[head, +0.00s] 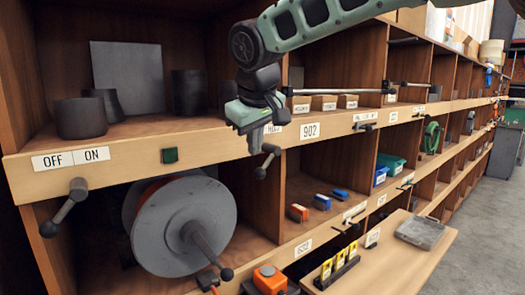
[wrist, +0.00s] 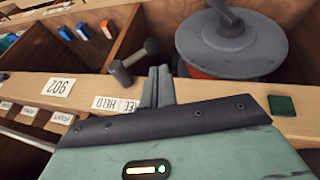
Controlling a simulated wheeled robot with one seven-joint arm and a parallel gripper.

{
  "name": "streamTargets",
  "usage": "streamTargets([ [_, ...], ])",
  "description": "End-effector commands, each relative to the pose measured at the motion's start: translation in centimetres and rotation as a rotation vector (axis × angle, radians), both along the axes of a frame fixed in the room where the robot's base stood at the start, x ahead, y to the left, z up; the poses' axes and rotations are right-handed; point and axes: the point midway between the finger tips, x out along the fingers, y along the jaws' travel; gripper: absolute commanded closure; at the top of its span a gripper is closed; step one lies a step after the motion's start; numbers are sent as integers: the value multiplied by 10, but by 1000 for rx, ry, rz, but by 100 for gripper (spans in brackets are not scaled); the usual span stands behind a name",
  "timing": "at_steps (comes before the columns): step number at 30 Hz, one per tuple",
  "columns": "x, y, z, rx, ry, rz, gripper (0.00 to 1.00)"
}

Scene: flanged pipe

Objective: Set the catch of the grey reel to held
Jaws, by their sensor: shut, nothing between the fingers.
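The grey reel (head: 175,225) sits in the lower left compartment. It also shows in the wrist view (wrist: 232,45). Its catch looks to be the dark lever (head: 268,160) on the shelf edge right of the reel. The lever's knob hangs down and slightly left in the head view. In the wrist view the lever (wrist: 133,62) lies just left of my fingers. A label reading HELD (head: 273,128) is above the lever's pivot; my gripper hides the label beside it. My gripper (head: 255,142) is shut and empty, close beside the lever; contact cannot be told.
Another lever (head: 64,207) stands left of the reel under an OFF/ON label (head: 70,159). A green square (head: 170,155) is on the shelf edge. The reel's crank (head: 210,250) sticks out in front. A 902 label (head: 310,131) and small boxes (head: 298,212) are to the right.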

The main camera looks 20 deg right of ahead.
Motion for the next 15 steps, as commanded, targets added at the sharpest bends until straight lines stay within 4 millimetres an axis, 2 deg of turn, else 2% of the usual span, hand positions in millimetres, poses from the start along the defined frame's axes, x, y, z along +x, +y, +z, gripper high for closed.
streamTargets([
  [6,14,-16,-25,0,3,-3,100],
  [15,21,-26,-39,0,0,-1,100],
])
